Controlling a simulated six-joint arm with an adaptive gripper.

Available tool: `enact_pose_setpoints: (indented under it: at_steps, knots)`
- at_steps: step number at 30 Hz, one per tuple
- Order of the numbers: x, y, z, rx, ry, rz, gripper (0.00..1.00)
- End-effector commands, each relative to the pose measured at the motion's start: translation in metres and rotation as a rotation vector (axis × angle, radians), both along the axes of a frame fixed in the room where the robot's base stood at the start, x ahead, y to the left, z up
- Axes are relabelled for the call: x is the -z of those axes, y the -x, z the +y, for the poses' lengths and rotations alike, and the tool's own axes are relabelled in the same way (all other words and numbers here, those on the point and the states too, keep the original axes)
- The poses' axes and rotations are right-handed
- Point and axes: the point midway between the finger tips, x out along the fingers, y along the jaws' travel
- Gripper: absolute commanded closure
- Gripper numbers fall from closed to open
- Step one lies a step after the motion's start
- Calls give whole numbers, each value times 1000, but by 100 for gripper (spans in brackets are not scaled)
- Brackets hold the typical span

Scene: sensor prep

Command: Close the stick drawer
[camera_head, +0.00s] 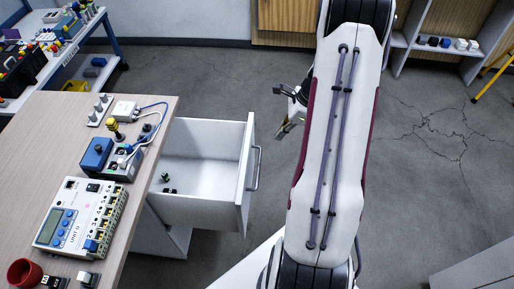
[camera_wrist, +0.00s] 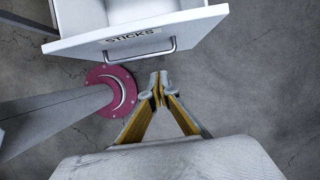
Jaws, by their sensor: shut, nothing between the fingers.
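The stick drawer (camera_head: 205,172) stands pulled out from the wooden-topped desk. It is white, with a metal bar handle (camera_head: 255,168) on its front, and a few small dark items (camera_head: 167,185) lie inside. In the wrist view the drawer front (camera_wrist: 190,27) carries a "STICKS" label, and the handle shows below it. My gripper (camera_wrist: 158,78) is shut and empty, apart from the handle and below it in the wrist view. In the head view my gripper (camera_head: 285,130) is to the right of the drawer, partly hidden by my arm.
The desk top (camera_head: 140,180) holds a meter unit (camera_head: 80,215), a blue box (camera_head: 97,152), cables and a red cup (camera_head: 24,273). A shelf cart (camera_head: 75,50) stands at the upper left, and a shelf (camera_head: 445,50) at the upper right. The floor right of the drawer is clear.

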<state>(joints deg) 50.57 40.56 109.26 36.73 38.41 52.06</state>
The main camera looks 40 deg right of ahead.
Motion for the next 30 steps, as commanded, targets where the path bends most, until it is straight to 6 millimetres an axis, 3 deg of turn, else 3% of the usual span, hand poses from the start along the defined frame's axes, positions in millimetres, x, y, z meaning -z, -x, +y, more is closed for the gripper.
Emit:
enact_pose_setpoints:
  at_steps: [17, 30]
  knots:
    - [2, 0, 0, 27, -6, 9, 100]
    - [36, -10, 11, 26, -9, 10, 100]
